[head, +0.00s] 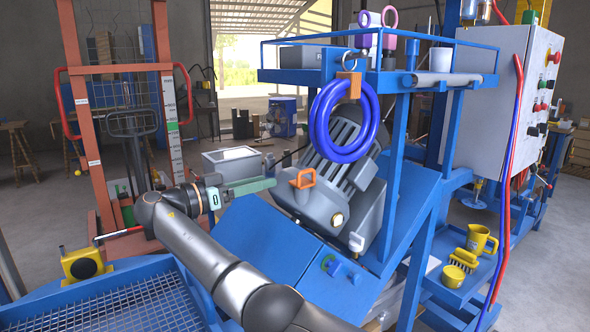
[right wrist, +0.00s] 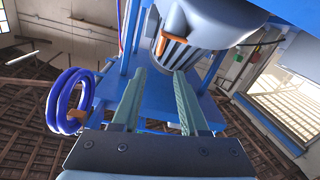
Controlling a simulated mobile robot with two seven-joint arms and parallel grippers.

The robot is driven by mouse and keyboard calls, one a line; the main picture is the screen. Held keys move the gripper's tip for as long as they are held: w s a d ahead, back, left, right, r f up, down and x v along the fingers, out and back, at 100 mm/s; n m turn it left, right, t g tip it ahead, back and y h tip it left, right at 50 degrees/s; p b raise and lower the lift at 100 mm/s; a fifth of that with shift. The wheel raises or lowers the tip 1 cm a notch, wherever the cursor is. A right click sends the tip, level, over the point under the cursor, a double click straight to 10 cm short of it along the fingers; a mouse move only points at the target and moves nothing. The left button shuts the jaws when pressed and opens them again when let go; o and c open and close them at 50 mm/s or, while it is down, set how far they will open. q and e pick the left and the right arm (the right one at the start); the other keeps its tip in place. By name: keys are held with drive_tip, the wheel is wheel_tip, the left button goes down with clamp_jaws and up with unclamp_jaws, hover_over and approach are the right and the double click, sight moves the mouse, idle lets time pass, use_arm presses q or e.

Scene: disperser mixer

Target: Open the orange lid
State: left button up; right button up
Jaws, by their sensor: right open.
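An orange loop-shaped handle, taken as the orange lid (head: 302,178), sits on the upper left face of the grey motor housing (head: 318,205). My right gripper (head: 272,184) comes in from the left with its green fingers pointing at the handle. A small gap shows between the fingertips and the handle. In the right wrist view the two fingers of my right gripper (right wrist: 160,73) are apart with nothing between them, and the grey housing (right wrist: 222,22) is beyond them. My left gripper is out of view.
A blue hose coil (head: 340,118) hangs from the blue frame just above and right of the handle. A grey control box (head: 490,85) is at the right. Yellow cups and a brush stand on a blue tray (head: 445,292).

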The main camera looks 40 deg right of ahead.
sight(303, 172)
drive_tip(key=d, duration=0.4)
drive_tip(key=s+d+p, duration=0.1)
drive_tip(key=d, duration=0.2)
drive_tip(key=d+p, duration=0.1)
drive_tip(key=d, duration=0.3)
drive_tip(key=shift+s+d, duration=0.25)
drive_tip(key=shift+d, duration=0.1)
clamp_jaws()
